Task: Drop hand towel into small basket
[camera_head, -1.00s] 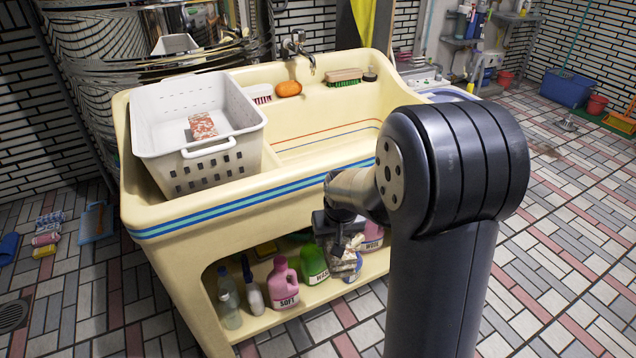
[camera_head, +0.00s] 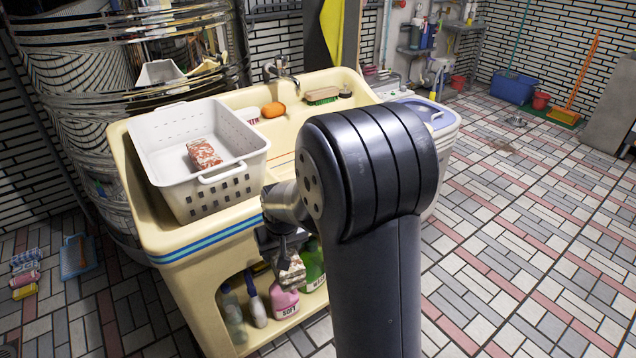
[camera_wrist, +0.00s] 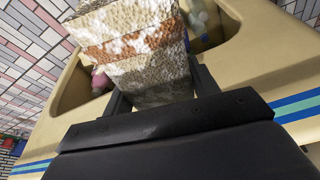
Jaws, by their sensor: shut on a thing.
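The hand towel (camera_wrist: 135,45) is a folded, cream, rough-textured block with a rust-brown band. My gripper (camera_wrist: 160,92) is shut on it, with a dark finger at each side. In the head view, my gripper (camera_head: 284,240) hangs in front of the sink, below its rim, and the towel (camera_head: 292,272) shows under it, partly hidden by my arm. The small basket (camera_head: 228,192) is white with holes in its walls and sits at the left end of the sink. A red-and-white patterned folded cloth (camera_head: 204,154) lies inside it. My gripper is right of and lower than the basket.
The cream sink (camera_head: 180,243) has a shelf below with bottles, including a pink one (camera_head: 284,302). An orange soap (camera_head: 273,110) and a brush (camera_head: 322,95) sit on its back ledge. A white bin (camera_head: 433,117) stands right of it.

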